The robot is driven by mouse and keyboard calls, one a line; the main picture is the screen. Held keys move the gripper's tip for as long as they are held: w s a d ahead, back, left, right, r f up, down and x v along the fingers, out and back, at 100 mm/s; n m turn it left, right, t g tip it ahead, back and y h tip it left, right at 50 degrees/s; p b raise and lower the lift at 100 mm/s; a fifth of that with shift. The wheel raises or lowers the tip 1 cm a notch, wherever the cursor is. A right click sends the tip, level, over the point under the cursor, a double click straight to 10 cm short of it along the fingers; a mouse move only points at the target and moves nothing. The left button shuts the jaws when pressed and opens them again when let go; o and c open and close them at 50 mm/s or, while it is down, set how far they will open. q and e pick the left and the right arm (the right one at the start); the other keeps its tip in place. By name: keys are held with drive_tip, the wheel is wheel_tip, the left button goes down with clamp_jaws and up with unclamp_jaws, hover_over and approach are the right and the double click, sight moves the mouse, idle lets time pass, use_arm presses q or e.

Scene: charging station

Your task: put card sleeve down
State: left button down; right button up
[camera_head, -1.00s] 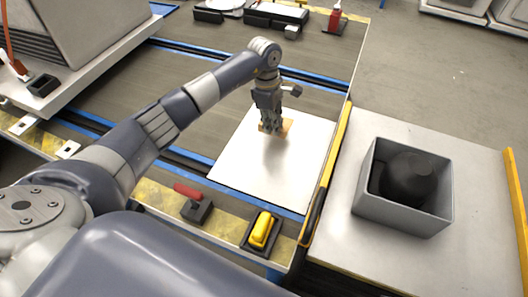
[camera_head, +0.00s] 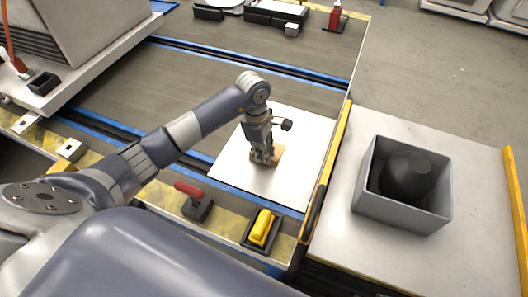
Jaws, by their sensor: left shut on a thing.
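My left gripper (camera_head: 263,158) points down over the white plate (camera_head: 230,167) and is shut on the card sleeve (camera_head: 277,153). The sleeve is a small tan-orange piece, mostly hidden behind the fingers. It is at or just above the plate's surface; I cannot tell if it touches. The plate lies on the workbench, near its right edge. My right gripper is not in view.
A grey bin (camera_head: 404,212) with a dark round object (camera_head: 407,177) stands on the side table at right. A yellow block (camera_head: 263,228) in a black holder and a red-handled tool (camera_head: 196,203) sit along the front edge. A large grey box (camera_head: 85,35) is at back left.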

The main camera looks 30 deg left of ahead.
use_arm(q)
drive_tip(key=c, duration=1.6)
unclamp_jaws()
